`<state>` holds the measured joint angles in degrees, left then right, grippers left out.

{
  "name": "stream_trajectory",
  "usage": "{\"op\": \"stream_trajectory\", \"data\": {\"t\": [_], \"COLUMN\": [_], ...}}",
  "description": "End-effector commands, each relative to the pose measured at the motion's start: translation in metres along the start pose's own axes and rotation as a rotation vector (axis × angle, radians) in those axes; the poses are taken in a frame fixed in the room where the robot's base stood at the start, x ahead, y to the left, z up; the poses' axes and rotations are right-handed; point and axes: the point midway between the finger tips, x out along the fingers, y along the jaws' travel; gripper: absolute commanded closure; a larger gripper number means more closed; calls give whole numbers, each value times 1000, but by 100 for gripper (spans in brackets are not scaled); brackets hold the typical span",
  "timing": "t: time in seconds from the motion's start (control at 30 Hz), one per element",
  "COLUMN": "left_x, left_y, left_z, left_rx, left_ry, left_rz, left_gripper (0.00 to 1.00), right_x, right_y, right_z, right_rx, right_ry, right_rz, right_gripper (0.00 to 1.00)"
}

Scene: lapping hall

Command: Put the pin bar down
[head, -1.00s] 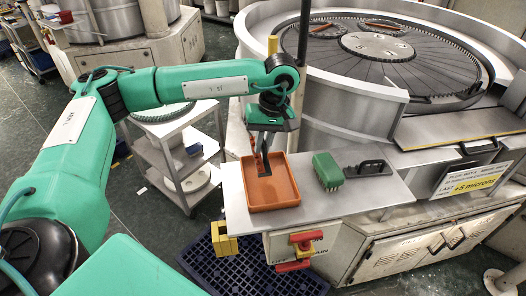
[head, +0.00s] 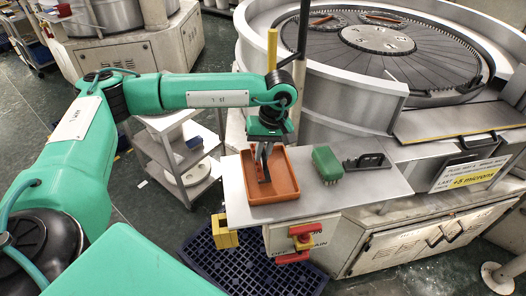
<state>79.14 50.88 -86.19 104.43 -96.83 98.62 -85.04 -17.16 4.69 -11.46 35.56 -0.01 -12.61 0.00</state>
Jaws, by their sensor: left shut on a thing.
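My left gripper (head: 264,179) points down over the orange tray (head: 285,192), its fingertips inside the tray's outline. It is shut on a thin dark piece, taken to be the pin bar, mostly hidden between and behind the fingers. I cannot tell whether the piece touches the tray floor. The tray lies on a grey metal shelf (head: 232,183) in front of the round lapping machine. My right gripper is not in view.
A green brush (head: 327,163) and a black handled tool (head: 367,162) lie right of the tray. A grey trolley (head: 160,158) stands at left. The shelf's front right is bare.

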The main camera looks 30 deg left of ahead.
Motion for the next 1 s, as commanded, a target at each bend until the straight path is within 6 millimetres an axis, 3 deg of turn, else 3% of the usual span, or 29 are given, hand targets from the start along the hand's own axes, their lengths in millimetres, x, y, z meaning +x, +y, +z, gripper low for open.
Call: {"op": "stream_trajectory", "data": {"t": [0.17, 0.2, 0.3, 0.63, 0.87, 0.9, 1.0], "left_x": [4, 4, 4, 2, -16, -17, -40], "left_y": [1, 1, 1, 0, -3, 0, 1], "left_z": [0, 0, 0, 0, 0, -1, -1], "left_rx": [0, 0, 0, 0, 0, 0, 0], "left_ry": [1, 0, 0, 0, 1, 3, 4], "left_rz": [1, 0, 0, 0, 0, 5, 5], "left_gripper": [100, 88, 68, 68, 68, 68, 68], "right_x": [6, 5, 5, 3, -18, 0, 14], "right_y": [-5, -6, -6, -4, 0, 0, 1], "right_z": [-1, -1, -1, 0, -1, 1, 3], "right_rx": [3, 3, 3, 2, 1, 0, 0], "right_ry": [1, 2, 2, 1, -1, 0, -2], "right_rz": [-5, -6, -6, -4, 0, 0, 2], "right_gripper": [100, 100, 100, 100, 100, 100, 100]}}
